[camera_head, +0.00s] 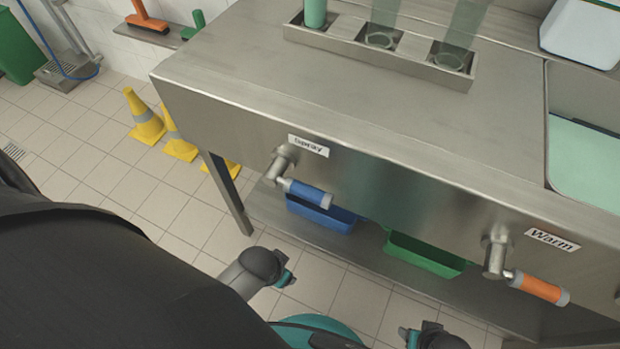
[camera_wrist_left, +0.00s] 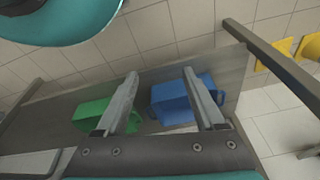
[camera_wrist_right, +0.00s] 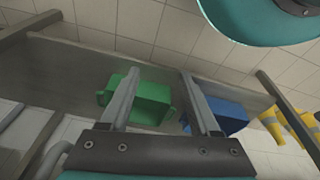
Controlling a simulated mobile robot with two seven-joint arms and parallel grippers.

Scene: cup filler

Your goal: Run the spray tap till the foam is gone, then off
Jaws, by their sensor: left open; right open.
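A lever with a blue grip (camera_head: 306,192) sticks out of the steel counter front, under a small label (camera_head: 308,145) whose word I cannot read surely. A second lever with an orange grip (camera_head: 538,287) sits further right, under a label reading "Warm" (camera_head: 552,239). Neither label can be read as spray. No spray outlet or foam can be made out. My left gripper (camera_wrist_left: 160,73) is open and empty, facing the low shelf. My right gripper (camera_wrist_right: 159,72) is also open and empty, facing the same shelf. Neither touches a lever.
A steel holder (camera_head: 405,66) with green-tinted tubes stands on the counter (camera_head: 330,85). A basin (camera_head: 585,160) is at the right. Blue (camera_head: 322,215) and green (camera_head: 425,254) bins sit on the low shelf. Yellow cones (camera_head: 145,116) stand on the floor at left.

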